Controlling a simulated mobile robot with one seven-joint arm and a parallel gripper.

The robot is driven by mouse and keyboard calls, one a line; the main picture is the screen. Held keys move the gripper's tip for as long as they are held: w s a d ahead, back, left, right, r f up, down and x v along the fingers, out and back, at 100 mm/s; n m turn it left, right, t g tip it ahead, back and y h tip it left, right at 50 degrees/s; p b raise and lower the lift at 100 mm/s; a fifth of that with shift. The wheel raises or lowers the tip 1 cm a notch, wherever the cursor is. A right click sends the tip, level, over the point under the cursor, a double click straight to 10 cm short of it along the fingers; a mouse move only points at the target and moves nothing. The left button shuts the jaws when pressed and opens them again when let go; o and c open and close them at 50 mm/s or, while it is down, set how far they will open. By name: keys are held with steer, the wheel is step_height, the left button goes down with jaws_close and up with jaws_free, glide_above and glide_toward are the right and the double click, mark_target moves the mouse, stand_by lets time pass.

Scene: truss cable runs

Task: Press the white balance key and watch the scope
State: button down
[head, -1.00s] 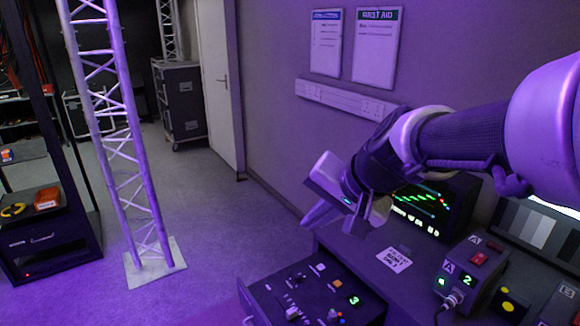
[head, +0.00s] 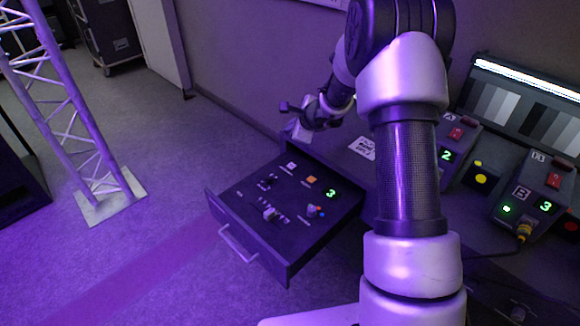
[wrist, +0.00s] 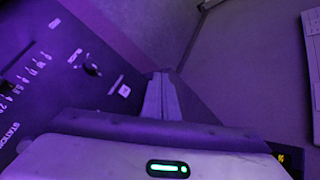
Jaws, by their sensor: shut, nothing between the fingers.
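The pulled-out control panel (head: 240,205) holds a small white key (head: 291,165) near its back edge. An orange key (head: 311,180) sits to its right; their labels are too small to read. My gripper (head: 297,131) is shut and empty, above and behind the panel's back edge, apart from the white key. In the wrist view my closed fingers (wrist: 160,96) show just right of the white key (wrist: 124,90). The scope screen is hidden behind my arm in the head view.
The panel also carries a knob (head: 313,211), sliders and a green "3" display (head: 331,195). Box B (head: 530,195) and a grey-scale chart (head: 520,105) stand on the desk at right. A truss tower (head: 70,110) stands at left. Floor between is clear.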

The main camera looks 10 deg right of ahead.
steer(key=m, duration=0.2)
glide_above(293, 168)
step_height(293, 168, down, 5)
steer(key=shift+r+h, duration=0.25)
steer(key=shift+h, duration=0.05)
step_height(293, 168, down, 8)
steer(key=b, duration=0.6)
steer(key=shift+r, duration=0.2)
steer(key=shift+f+b, duration=0.65)
steer(key=shift+b, duration=0.35)
steer(key=shift+f, duration=0.1)
stand_by(0.5)
steer(key=shift+f+b, duration=0.3)
steer(key=shift+b, duration=0.4)
